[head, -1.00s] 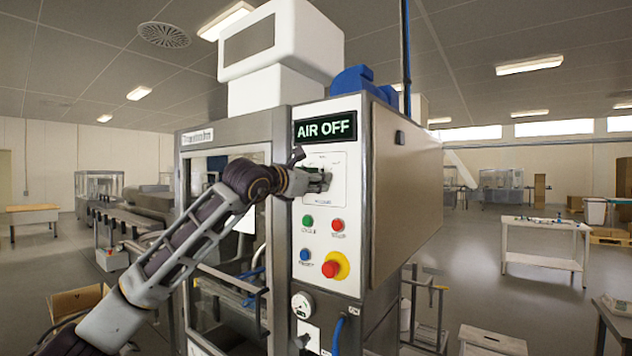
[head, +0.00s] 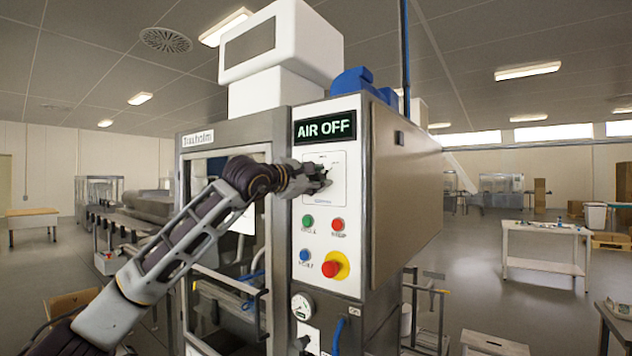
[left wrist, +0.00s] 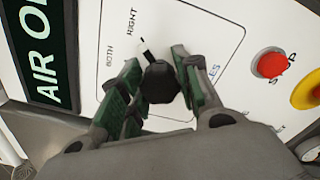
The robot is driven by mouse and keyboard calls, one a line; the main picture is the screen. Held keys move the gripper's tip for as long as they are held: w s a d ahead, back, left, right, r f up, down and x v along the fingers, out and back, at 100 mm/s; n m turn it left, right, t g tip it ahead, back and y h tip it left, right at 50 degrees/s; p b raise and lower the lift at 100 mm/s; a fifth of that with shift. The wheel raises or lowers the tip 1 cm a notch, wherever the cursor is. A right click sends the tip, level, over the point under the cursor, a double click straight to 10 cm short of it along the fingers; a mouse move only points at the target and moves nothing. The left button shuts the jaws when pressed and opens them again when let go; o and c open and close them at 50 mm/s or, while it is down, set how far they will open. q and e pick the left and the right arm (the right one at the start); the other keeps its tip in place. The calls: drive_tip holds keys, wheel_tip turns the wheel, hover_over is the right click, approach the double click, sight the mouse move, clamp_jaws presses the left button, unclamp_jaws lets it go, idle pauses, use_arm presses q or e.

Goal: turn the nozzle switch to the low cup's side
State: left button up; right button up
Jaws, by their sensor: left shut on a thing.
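The nozzle switch is a black knob (left wrist: 160,84) on a white label plate (left wrist: 213,24) marked BOTH and RIGHT; a further label is partly hidden. In the head view the gripper hides most of the knob. My right gripper is not in view. I see no cups.
An AIR OFF display (head: 325,128) is above the plate. Below it are green (head: 308,221), red (head: 338,225) and blue (head: 305,255) buttons and a red emergency stop (head: 331,268) on yellow. A glazed door (head: 222,165) is left of the panel.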

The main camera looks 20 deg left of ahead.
use_arm(q)
drive_tip(key=shift+m, duration=0.5)
drive_tip(key=o, duration=1)
drive_tip(key=shift+o, duration=0.2)
drive_tip(key=shift+s, duration=0.1)
drive_tip(key=v, duration=1.2)
drive_tip(key=shift+d, duration=0.15)
